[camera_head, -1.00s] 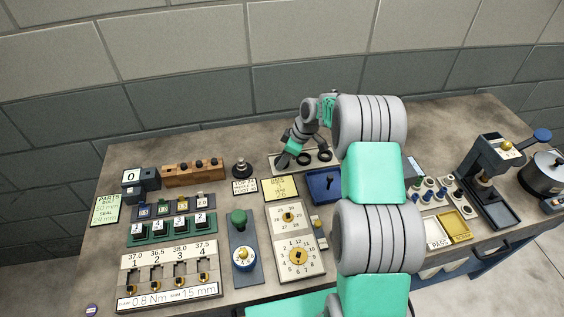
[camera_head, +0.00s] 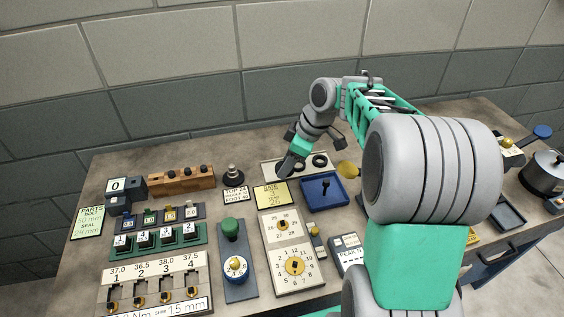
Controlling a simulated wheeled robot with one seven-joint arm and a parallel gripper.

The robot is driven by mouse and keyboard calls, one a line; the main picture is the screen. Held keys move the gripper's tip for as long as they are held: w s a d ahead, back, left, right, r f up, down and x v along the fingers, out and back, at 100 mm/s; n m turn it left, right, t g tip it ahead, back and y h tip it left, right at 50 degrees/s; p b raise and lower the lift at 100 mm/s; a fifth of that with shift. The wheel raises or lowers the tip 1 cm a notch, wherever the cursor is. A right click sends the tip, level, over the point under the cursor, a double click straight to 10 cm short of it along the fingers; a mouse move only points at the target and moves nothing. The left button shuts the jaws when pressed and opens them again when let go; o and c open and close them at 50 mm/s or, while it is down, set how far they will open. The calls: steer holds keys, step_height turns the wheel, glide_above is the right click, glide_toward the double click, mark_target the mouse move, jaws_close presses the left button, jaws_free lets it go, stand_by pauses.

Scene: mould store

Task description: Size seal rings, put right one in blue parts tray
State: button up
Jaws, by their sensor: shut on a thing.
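A pale plate (camera_head: 268,170) near the back middle of the bench holds dark seal rings. Two show, a near ring (camera_head: 299,168) and a right ring (camera_head: 320,160). My gripper (camera_head: 286,166) points down at the left part of this plate, shut on a seal ring that its fingers mostly hide. I cannot tell whether that ring is clear of the plate. The blue parts tray (camera_head: 344,203) lies just right and in front of the gripper, with a dark upright part (camera_head: 326,186) inside. A parts note (camera_head: 89,222) at the far left reads bolt and seal sizes, blurred.
A yellow card (camera_head: 272,195) and dial panel (camera_head: 293,255) lie in front of the plate. A wooden block (camera_head: 181,180) and dark knob (camera_head: 233,174) stand to the left. A yellow knob (camera_head: 348,169) is beside the tray. My arm hides much of the right side.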

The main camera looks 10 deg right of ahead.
steer(key=shift+s+r, duration=0.2)
steer(key=shift+s, duration=0.25)
steer(key=shift+s+r, duration=0.2)
steer(key=shift+s, duration=0.25)
steer(key=shift+s+r, duration=0.2)
steer(key=shift+r, duration=0.1)
steer(key=shift+r+p, duration=1.05)
steer(key=shift+r, duration=0.25)
